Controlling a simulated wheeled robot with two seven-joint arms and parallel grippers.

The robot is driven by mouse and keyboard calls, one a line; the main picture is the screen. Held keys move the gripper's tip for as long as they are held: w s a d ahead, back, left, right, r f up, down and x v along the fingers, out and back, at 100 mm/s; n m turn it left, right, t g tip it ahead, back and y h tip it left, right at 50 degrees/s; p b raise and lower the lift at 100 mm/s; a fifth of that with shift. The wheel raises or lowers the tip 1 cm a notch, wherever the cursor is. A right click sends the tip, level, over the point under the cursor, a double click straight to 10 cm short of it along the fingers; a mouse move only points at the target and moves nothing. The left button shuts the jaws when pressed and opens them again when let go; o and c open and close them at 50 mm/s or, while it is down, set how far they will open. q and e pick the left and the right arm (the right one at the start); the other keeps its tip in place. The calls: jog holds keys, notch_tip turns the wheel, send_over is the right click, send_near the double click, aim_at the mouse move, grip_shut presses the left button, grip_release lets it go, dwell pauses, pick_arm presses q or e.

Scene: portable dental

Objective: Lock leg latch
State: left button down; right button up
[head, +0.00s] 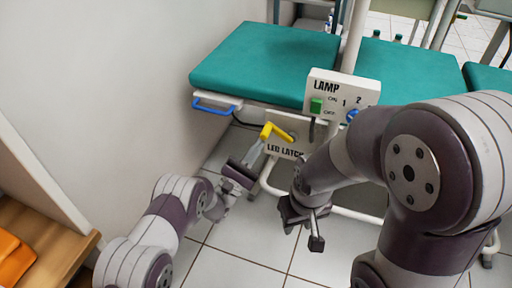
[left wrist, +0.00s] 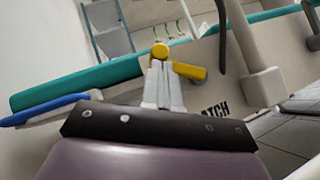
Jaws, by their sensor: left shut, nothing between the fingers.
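The yellow leg latch (head: 279,132) is on the white panel labelled "LEG LATCH" (head: 285,151), under the green padded couch. It has a rounded knob and a short bar pointing right. My left gripper (head: 262,142) is shut and empty, with its pale fingertips right at the latch's knob. In the left wrist view the fingertips (left wrist: 159,66) lie just below the yellow latch (left wrist: 187,70) and overlap its knob. Whether they touch it I cannot tell. My right gripper (head: 308,225) hangs low over the floor, away from the latch; its finger opening is unclear.
A lamp box (head: 342,90) with a green switch and blue knob stands above the latch panel to the right. A blue handle (head: 214,107) is on the couch's left corner. A wooden unit (head: 45,250) with orange items stands at lower left. Tiled floor lies below.

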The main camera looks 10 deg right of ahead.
aim_at(264, 134)
pick_arm(q)
jog(key=shift+r+m, duration=0.2)
jog(key=shift+m, duration=0.1)
jog(key=r+m+g+p, duration=0.2)
jog(key=m+p, duration=0.1)
jog(key=d+r+m+g+y+p, duration=0.1)
jog(key=m+g+p, duration=0.2)
jog(key=s+d+r+m+g+p, duration=0.1)
jog(key=r+m+g+p, duration=0.1)
jog(key=m+g+p, duration=0.1)
jog(key=shift+s+r+m+p, duration=0.1)
jog(key=shift+r+m+p, duration=0.25)
jog(key=shift+m+p, duration=0.25)
jog(key=shift+s+d+r+m+g+y+p, duration=0.3)
jog(key=shift+s+d+m+g+y+p, duration=0.35)
jog(key=shift+p, duration=0.8)
jog(key=shift+d+m, duration=0.1)
jog(key=shift+m, duration=0.15)
